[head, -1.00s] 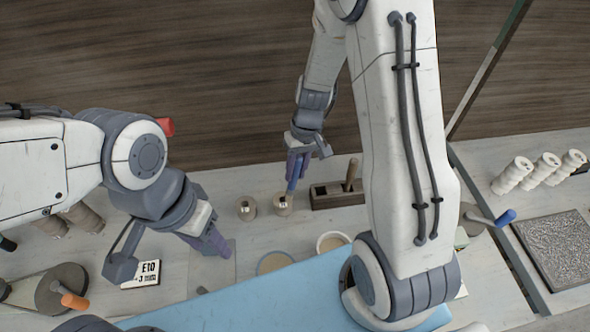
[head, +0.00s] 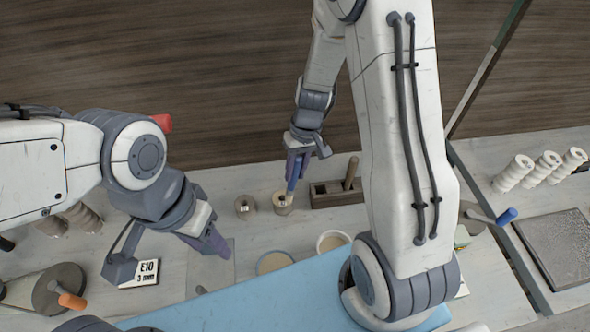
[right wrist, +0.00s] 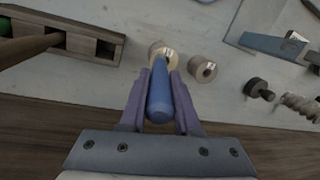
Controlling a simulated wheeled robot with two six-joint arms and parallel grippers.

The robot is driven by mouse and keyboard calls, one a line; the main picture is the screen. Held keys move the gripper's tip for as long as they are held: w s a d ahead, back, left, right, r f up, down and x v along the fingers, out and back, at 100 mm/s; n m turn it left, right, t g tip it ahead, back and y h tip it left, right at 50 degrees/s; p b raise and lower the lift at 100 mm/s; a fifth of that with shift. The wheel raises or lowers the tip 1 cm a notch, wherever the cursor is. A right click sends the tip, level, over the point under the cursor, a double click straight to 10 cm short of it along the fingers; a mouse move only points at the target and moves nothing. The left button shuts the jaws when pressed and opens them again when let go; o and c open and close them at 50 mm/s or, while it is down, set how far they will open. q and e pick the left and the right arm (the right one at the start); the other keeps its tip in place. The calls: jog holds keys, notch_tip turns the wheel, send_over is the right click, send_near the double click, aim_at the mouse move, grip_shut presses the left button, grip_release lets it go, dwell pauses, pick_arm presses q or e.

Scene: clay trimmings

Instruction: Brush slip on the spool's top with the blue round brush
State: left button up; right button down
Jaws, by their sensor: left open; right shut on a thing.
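My right gripper (head: 298,165) is shut on the blue round brush (head: 292,180). The brush points down at a spool (head: 284,204). In the right wrist view the blue handle (right wrist: 160,97) sits between the fingers, and its far end is over the pale spool (right wrist: 157,48). The bristles are hidden, so I cannot tell whether they touch the top. A second spool (head: 245,206) stands just to the left. A white-rimmed bowl (head: 333,235) and a tan round dish (head: 274,262) are nearer.
A slotted wooden block (head: 330,196) with an upright handle stands right of the spools. A blue mat (head: 250,300) covers the front. A card marked E10 (head: 140,273) lies at left. White coiled pieces (head: 513,174) stand at far right beside a dark framed tray.

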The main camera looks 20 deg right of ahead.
jog(key=shift+r, duration=0.15)
jog(key=shift+r+p, duration=2.7)
jog(key=shift+r, duration=0.6)
jog(key=shift+a+f, duration=0.1)
jog(key=shift+f, duration=0.05)
